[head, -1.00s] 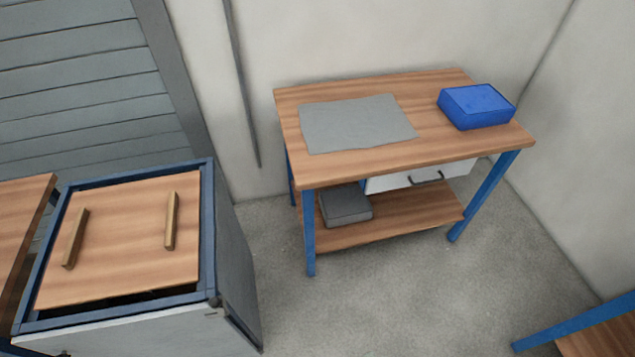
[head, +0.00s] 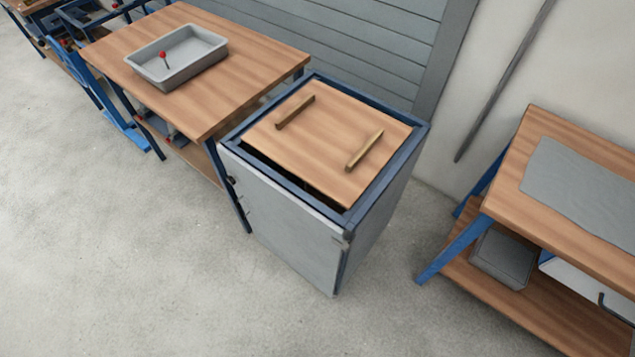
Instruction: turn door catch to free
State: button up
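A grey cabinet with a blue-framed top stands in the middle of the head view. Its front door (head: 282,226) is a flat light grey panel and looks closed. A small dark fitting (head: 231,180) sits at the door's upper left edge. It may be the door catch, but it is too small to tell which way it is turned. Hinge-like parts (head: 345,238) show at the door's upper right corner. A wooden panel (head: 325,143) with two wooden bars lies in the cabinet's top frame. My gripper is not in view.
A wooden table (head: 255,62) with a grey tray (head: 150,70) holding a red-tipped item stands close to the cabinet's left. A workbench (head: 510,205) with a grey mat (head: 585,190) stands at right. The floor (head: 140,270) in front is clear.

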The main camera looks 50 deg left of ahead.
aim_at(232, 180)
jog(key=u, duration=1.6)
